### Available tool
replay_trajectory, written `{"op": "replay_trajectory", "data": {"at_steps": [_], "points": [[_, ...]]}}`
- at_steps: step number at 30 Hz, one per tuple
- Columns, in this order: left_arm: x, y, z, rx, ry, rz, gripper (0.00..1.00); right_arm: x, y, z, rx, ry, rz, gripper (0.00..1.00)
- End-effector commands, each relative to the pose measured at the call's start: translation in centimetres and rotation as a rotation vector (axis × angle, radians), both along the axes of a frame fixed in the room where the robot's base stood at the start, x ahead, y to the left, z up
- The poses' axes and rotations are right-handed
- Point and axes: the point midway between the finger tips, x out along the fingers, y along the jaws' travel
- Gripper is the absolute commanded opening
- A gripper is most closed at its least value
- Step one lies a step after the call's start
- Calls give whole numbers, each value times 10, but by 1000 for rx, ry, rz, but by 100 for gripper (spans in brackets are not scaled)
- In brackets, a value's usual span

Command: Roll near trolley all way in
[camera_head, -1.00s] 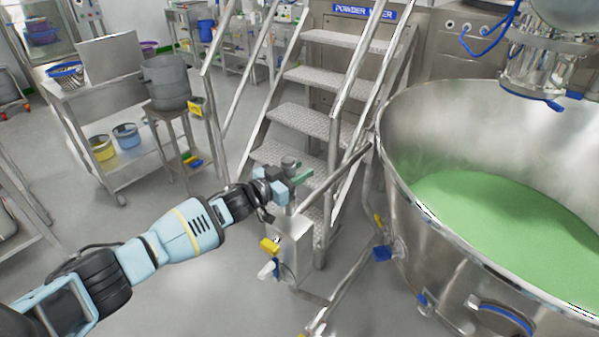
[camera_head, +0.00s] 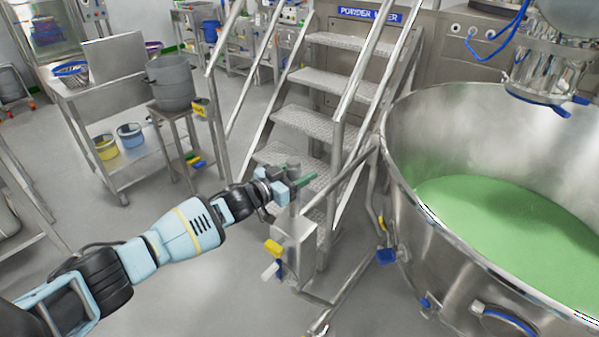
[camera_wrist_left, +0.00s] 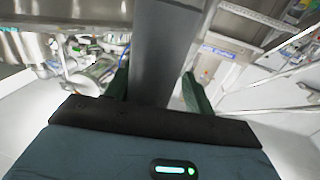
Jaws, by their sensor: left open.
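A large steel bowl (camera_head: 415,245) holding green powder (camera_head: 500,215) stands at the right in the head view. Tubular steel framework (camera_head: 352,280) shows beside its left side; its lower part runs out of the picture. A steel box (camera_head: 296,240) with yellow and blue-and-white levers stands left of the bowl, with an upright above it. My left gripper (camera_head: 293,180) is at the upright's top, its green fingers apart. In the left wrist view a grey bar (camera_wrist_left: 166,50) runs between the open fingers (camera_wrist_left: 158,88). Contact cannot be told. My right gripper is out of view.
Metal steps (camera_head: 310,125) with handrails stand behind the gripper. A steel cart (camera_head: 90,100) with tubs and a stand with a grey pot (camera_head: 172,85) are at the left. Bare floor (camera_head: 200,280) lies between the arm and the steel box.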

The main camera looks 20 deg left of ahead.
Motion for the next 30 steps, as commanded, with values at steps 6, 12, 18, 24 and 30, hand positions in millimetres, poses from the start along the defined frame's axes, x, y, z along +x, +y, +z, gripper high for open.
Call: {"op": "replay_trajectory", "data": {"at_steps": [6, 12, 18, 24, 30], "points": [[-2, -2, -1, -1, 1, -4, 54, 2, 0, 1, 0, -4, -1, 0], [-15, 8, 0, -1, 1, -4, 54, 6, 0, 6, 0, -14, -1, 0], [-41, 25, 0, 1, 0, -2, 54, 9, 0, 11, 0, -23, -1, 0], [-60, 38, 0, -1, 1, -1, 54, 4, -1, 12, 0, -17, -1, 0], [-66, 43, 0, 0, 0, -1, 54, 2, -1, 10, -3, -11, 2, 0]]}}
